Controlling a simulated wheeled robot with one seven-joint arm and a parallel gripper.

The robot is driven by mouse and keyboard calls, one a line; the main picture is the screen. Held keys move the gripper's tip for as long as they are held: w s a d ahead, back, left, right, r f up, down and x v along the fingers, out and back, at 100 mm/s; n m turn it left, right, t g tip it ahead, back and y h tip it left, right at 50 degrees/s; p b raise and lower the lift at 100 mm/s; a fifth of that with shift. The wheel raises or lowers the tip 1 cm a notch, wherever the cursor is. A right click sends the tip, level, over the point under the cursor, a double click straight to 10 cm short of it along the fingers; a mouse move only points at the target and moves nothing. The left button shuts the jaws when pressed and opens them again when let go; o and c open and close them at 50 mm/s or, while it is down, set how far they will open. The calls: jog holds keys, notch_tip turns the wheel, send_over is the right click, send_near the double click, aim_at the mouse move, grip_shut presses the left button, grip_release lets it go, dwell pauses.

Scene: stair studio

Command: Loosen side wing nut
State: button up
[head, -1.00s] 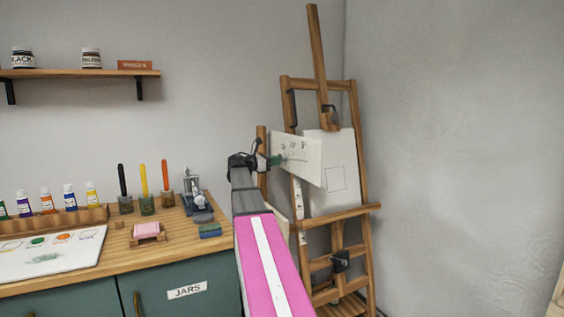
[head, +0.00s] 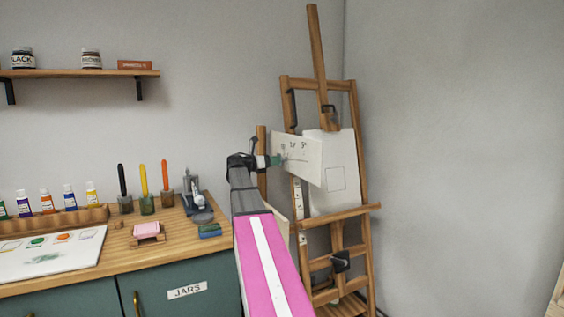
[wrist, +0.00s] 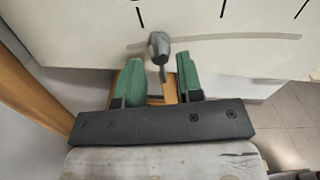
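The grey wing nut (wrist: 158,44) shows in the wrist view in front of a white panel (wrist: 70,35), beside a curved grey band and black tick marks. My gripper (wrist: 159,68) is open, with its two green fingers apart on either side below the nut. Neither finger appears to touch it. In the head view my gripper (head: 272,160) is at the left part of the same white panel (head: 308,165), which stands at the side of the wooden easel (head: 362,165). The wing nut cannot be made out there.
The worktop (head: 185,248) on the left holds paint tubes, brush jars and a pink block (head: 147,229). A shelf (head: 100,73) hangs above it. A sheet with a drawn square (head: 335,195) rests on the easel. The wall to the right is bare.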

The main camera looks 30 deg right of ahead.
jog(key=shift+w+a, duration=0.15)
jog(key=shift+a, duration=2.65)
